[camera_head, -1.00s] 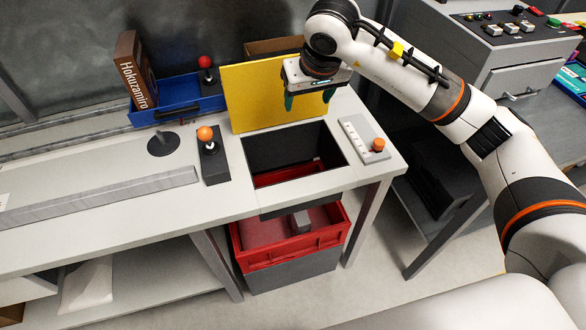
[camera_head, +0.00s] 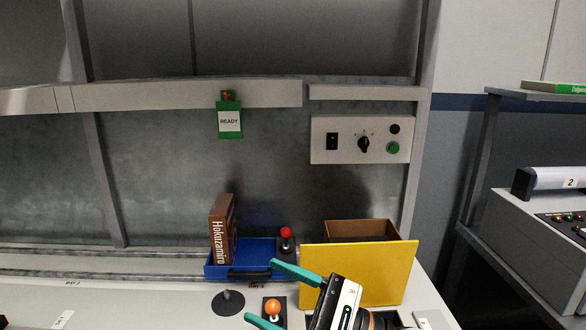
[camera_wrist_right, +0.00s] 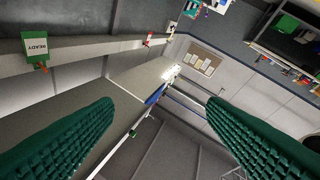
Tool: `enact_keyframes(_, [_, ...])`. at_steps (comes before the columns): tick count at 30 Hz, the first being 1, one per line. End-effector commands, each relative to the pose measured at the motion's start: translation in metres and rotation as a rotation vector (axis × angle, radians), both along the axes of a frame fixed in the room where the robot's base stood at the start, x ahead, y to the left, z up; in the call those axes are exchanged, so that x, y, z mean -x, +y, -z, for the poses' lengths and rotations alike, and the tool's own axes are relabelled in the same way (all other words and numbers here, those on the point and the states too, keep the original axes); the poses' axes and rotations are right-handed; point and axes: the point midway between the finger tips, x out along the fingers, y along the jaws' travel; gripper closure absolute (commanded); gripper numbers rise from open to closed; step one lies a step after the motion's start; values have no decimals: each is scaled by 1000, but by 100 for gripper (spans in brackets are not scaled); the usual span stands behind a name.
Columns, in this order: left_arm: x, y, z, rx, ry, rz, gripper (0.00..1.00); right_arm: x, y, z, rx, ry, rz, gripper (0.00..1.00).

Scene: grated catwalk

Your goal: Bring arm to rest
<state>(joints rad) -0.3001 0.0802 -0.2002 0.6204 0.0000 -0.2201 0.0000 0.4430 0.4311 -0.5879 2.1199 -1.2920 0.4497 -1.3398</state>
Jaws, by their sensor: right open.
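My right gripper (camera_head: 280,295) is at the bottom middle of the head view, above the workbench and in front of the yellow panel (camera_head: 375,272). Its two green fingers are spread apart with nothing between them, and they point to the left. In the right wrist view the ribbed green fingers (camera_wrist_right: 150,150) stand wide apart on either side, with only background between them. Most of my right arm is out of the head view. My left gripper is not in view.
On the bench (camera_head: 150,300) are a blue tray (camera_head: 222,270) with a brown book (camera_head: 221,232), a red-knobbed joystick (camera_head: 286,238) and an orange-knobbed joystick (camera_head: 273,308). A cardboard box (camera_head: 368,231) stands behind the yellow panel. A green READY tag (camera_head: 230,118) and switch panel (camera_head: 325,153) are on the wall.

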Motion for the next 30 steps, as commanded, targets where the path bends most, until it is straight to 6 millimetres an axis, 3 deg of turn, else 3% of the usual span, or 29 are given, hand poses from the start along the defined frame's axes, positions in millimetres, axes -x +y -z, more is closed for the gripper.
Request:
enact_keyframes(3, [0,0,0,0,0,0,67,-22,-47,-12,-448,451,61,34])
enact_keyframes(5, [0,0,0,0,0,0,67,-36,-77,-4,-673,675,92,34])
enact_keyframes(8, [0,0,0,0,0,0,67,-54,-129,34,-1054,1036,155,34])
enact_keyframes(10, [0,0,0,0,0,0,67,-57,-163,76,-1326,1271,211,34])
enact_keyframes(13, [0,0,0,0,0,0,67,-44,-198,143,-1691,1549,306,34])
enact_keyframes(15, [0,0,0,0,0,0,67,-23,-215,189,-1936,1706,391,34])
enact_keyframes(18, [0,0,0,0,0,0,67,14,-228,244,-2241,1862,524,34])
enact_keyframes(20, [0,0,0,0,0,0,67,37,-231,267,-2389,1919,603,34])
enact_keyframes(21, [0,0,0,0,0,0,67,52,-232,281,2359,-1853,-624,34])
enact_keyframes(24, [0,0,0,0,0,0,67,87,-232,307,2233,-1663,-659,34])
enact_keyframes(30, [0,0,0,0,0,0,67,155,-228,338,2024,-1351,-726,34])
